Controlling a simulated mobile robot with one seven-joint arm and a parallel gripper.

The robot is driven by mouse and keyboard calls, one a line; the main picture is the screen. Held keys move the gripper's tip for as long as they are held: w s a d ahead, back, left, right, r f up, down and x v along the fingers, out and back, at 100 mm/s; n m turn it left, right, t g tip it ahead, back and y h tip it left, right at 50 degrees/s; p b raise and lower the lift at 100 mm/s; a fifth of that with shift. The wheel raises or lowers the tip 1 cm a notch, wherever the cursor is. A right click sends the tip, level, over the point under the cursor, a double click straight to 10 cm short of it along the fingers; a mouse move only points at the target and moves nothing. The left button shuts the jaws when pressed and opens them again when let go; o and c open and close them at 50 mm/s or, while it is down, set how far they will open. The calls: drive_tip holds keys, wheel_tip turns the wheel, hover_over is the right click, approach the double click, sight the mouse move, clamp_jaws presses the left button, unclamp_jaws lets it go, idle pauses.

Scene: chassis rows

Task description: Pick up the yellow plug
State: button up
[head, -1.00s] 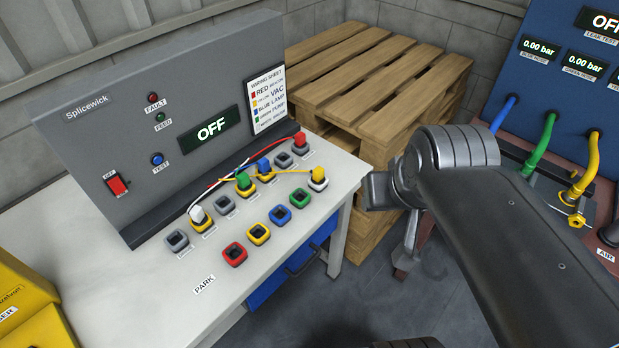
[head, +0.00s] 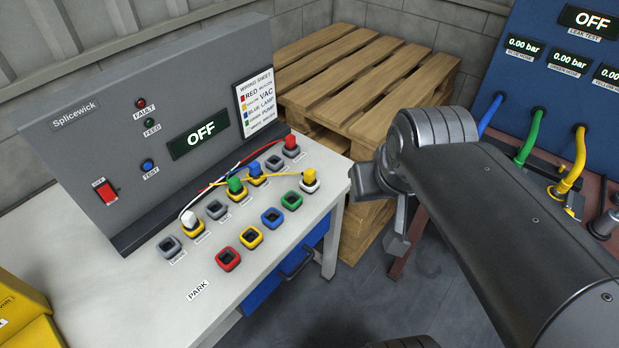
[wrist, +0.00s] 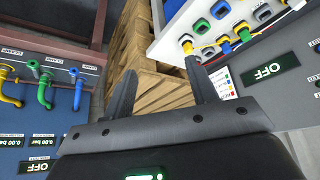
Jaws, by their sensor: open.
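The yellow plug (head: 310,175) stands upright in a white socket at the right end of the front row on the bench. In the wrist view the yellow plug (wrist: 186,38) shows small, up and left of the right finger's tip. My gripper (wrist: 162,68) is open and empty, its two fingers spread, with pallets and floor seen between them. It is in the air to the right of the bench, apart from the plug. In the head view my arm partly hides the gripper.
Green (head: 235,185), blue (head: 255,169), white (head: 189,218) and red (head: 291,143) plugs stand in the back row, some with wires. A grey console (head: 150,130) rises behind. Wooden pallets (head: 370,70) are beyond the bench. A blue hose panel (head: 540,90) is at right.

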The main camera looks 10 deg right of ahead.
drive_tip(key=w+a+n+g, duration=0.1)
drive_tip(key=w+n+g, duration=0.15)
drive_tip(key=w, duration=0.65)
drive_tip(key=n+g, duration=0.3)
drive_tip(key=n, duration=0.3)
hover_over(310, 171)
drive_tip(key=s, duration=0.1)
wheel_tip(310, 171, down, 15)
drive_tip(key=f, duration=0.5)
drive_tip(key=shift+w+d+f, duration=0.1)
drive_tip(key=shift+d+f, duration=0.15)
drive_tip(key=shift+f, duration=0.05)
drive_tip(key=f, duration=0.5)
drive_tip(key=shift+w+a, duration=0.35)
drive_tip(key=shift+w, duration=0.05)
drive_tip(key=shift+c, duration=0.2)
drive_tip(key=c, duration=1)
